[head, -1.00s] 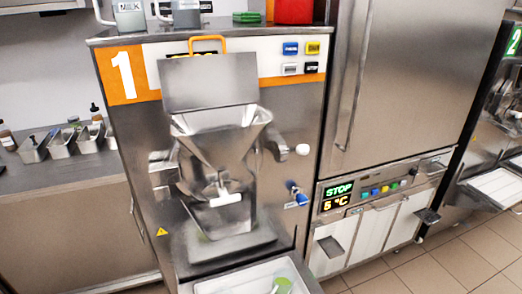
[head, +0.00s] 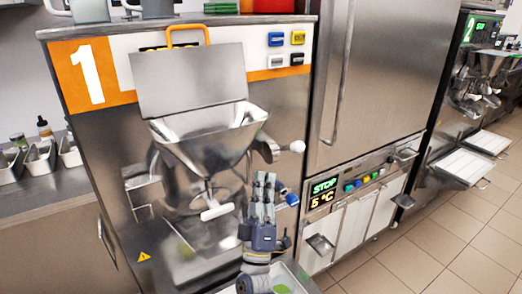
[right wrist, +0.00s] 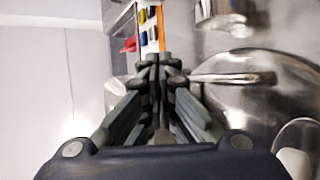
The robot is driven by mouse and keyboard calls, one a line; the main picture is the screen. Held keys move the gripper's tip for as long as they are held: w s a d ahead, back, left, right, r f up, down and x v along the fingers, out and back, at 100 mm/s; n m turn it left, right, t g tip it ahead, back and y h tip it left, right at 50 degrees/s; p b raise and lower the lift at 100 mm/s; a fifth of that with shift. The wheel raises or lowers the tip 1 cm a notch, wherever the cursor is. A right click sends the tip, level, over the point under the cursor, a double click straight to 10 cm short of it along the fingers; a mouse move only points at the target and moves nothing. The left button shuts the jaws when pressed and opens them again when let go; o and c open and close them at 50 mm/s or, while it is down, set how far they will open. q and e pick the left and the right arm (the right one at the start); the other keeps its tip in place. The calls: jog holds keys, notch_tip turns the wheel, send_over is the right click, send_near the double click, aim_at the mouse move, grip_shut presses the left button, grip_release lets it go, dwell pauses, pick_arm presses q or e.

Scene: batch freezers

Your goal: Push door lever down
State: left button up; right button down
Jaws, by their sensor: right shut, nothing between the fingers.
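The batch freezer marked 1 (head: 100,150) stands in front of me, with a metal hopper (head: 210,130) and a round front door. The door lever (head: 296,147), a metal arm ending in a white ball knob, sticks out to the right of the door. My right gripper (head: 264,178) is shut and empty, fingers pointing up. In the head view it shows below and left of the knob, in front of the machine. In the right wrist view, the shut fingers (right wrist: 154,62) point towards the orange panel edge. My left gripper is not in view.
A white T-shaped handle (head: 217,212) is at the door's lower front. A blue tap (head: 291,197) is right of my gripper. A tall steel cabinet (head: 375,75) adjoins the freezer. Tiled floor (head: 410,250) lies open at the right.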

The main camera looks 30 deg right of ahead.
aim_at(282, 150)
jog(key=shift+s+d+r, duration=0.1)
jog(key=shift+s+r, duration=0.05)
jog(key=shift+r, duration=0.05)
jog(key=shift+r, duration=0.1)
jog(key=p+x, duration=0.4)
jog(key=x, duration=0.6)
jog(key=d+f, duration=0.1)
jog(key=s+d+f, duration=0.1)
jog(key=d, duration=0.1)
jog(key=shift+s+f+p, duration=0.25)
jog(key=shift+p, duration=0.05)
